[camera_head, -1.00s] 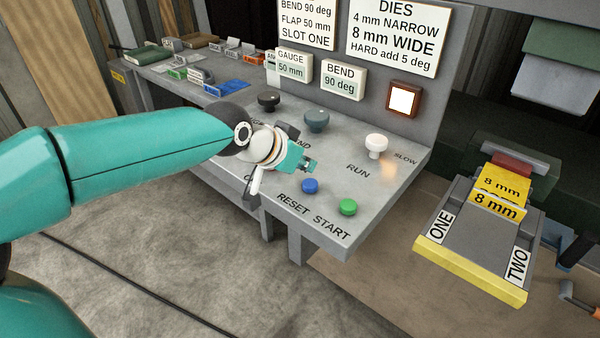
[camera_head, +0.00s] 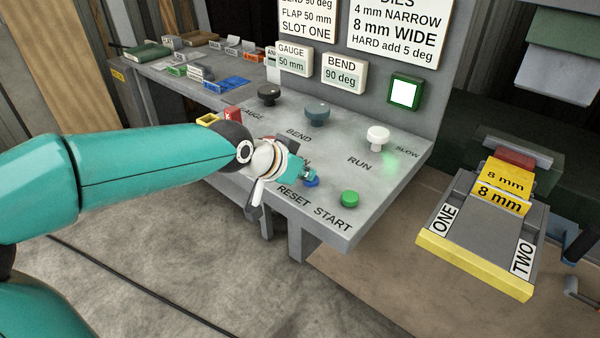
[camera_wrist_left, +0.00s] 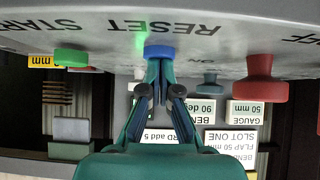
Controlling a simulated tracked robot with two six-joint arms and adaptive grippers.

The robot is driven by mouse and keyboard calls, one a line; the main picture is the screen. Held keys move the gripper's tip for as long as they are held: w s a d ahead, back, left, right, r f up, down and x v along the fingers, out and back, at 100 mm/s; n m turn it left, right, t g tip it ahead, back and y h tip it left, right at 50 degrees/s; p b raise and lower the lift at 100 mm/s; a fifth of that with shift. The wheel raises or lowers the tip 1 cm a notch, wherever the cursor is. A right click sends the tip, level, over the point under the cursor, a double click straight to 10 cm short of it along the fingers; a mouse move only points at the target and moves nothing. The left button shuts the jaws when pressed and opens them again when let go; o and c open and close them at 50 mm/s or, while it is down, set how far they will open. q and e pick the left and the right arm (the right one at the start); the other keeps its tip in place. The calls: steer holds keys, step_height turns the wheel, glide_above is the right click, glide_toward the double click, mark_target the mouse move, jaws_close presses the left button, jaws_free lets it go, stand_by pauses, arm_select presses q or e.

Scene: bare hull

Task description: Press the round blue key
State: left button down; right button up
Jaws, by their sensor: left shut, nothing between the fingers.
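The round blue key (camera_head: 311,183) sits on the grey control panel beside the word RESET, partly hidden by my left gripper (camera_head: 309,175). In the left wrist view the blue key (camera_wrist_left: 160,52) is right at the tips of my shut, empty left gripper (camera_wrist_left: 160,68). The fingertips appear to touch it; I cannot tell how far it is pressed in. The indicator lamp (camera_head: 405,91) on the upright board glows green-white. My right gripper is not in view.
A green key (camera_head: 349,199) stands just right of the blue one, by START. A white knob (camera_head: 377,137), a grey-blue knob (camera_head: 317,111) and a dark knob (camera_head: 268,94) stand farther back. A die tray with a yellow front edge (camera_head: 470,266) is at right.

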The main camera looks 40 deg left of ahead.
arm_select(q)
steer(key=shift+s+d+f, duration=0.15)
steer(key=shift+s+f, duration=0.05)
steer(key=shift+f, duration=0.5)
steer(key=shift+r+p, duration=0.45)
steer(key=shift+r, duration=0.05)
step_height(320, 180, up, 5)
steer(key=p, duration=0.2)
steer(key=shift+w+f+p, duration=0.1)
steer(key=shift+w+p, duration=0.05)
steer(key=shift+p, duration=0.25)
steer(key=shift+s+a+r+b, duration=0.1)
steer(key=shift+s+r+b, duration=0.1)
steer(key=shift+s+b, duration=0.15)
steer(key=shift+s+a+r+b, duration=0.1)
steer(key=shift+s+r+b, duration=0.1)
steer(key=shift+s, duration=0.25)
steer(key=v, duration=0.7)
steer(key=shift+s+r, duration=0.25)
steer(key=shift+r, duration=0.1)
steer(key=shift+a, duration=0.1)
